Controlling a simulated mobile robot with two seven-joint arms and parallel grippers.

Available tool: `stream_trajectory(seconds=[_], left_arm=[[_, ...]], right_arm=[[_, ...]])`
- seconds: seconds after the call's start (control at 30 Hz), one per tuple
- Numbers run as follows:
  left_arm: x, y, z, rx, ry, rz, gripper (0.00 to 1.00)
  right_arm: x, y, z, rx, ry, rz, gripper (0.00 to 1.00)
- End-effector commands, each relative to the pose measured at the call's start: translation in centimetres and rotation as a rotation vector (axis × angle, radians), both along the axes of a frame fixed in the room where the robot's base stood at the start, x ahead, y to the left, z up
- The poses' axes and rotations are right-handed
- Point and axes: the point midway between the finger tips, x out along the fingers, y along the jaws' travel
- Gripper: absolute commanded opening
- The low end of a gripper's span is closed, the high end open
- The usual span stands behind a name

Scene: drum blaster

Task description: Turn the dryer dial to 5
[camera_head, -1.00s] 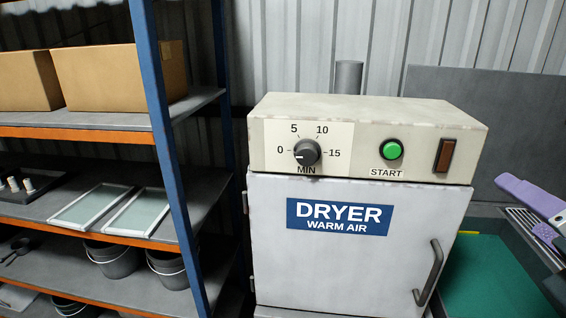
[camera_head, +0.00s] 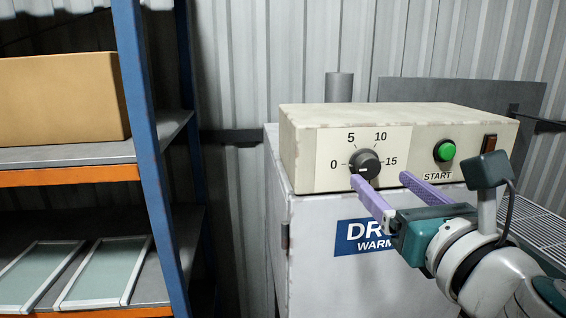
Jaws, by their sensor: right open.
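The dark round dial (camera_head: 365,162) is on the cream control panel (camera_head: 332,175) of the dryer (camera_head: 310,235), with marks 0, 5, 10 and 15 around it. A small pale mark shows low on the dial's face. It does not point at 5. My right gripper (camera_head: 380,178) has purple fingers, open and apart, with nothing between them. Its left fingertip overlaps the dial's lower edge in the picture; I cannot tell whether it touches. The other fingertip is right of the dial, below the 15. My left gripper is not in view.
A green START button (camera_head: 445,151) and a brown switch (camera_head: 490,145) are right of the dial. My right arm covers part of the DRYER sign (camera_head: 350,236). A shelf rack with a blue post (camera_head: 150,160) stands at the left, holding a cardboard box (camera_head: 62,100) and framed panels.

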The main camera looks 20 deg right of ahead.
Motion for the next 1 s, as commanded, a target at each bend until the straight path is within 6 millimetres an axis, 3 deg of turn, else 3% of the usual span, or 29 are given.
stream_trajectory(seconds=[0.23,0.6,1.0], left_arm=[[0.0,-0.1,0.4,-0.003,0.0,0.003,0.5],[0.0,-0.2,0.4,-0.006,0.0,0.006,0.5],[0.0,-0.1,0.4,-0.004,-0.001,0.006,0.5]], right_arm=[[3.1,-0.8,0.0,0.001,0.0,-0.001,0.76],[3.6,-0.9,0.0,0.002,0.001,-0.001,0.76],[3.6,-0.9,0.0,0.002,0.001,-0.001,0.31]])
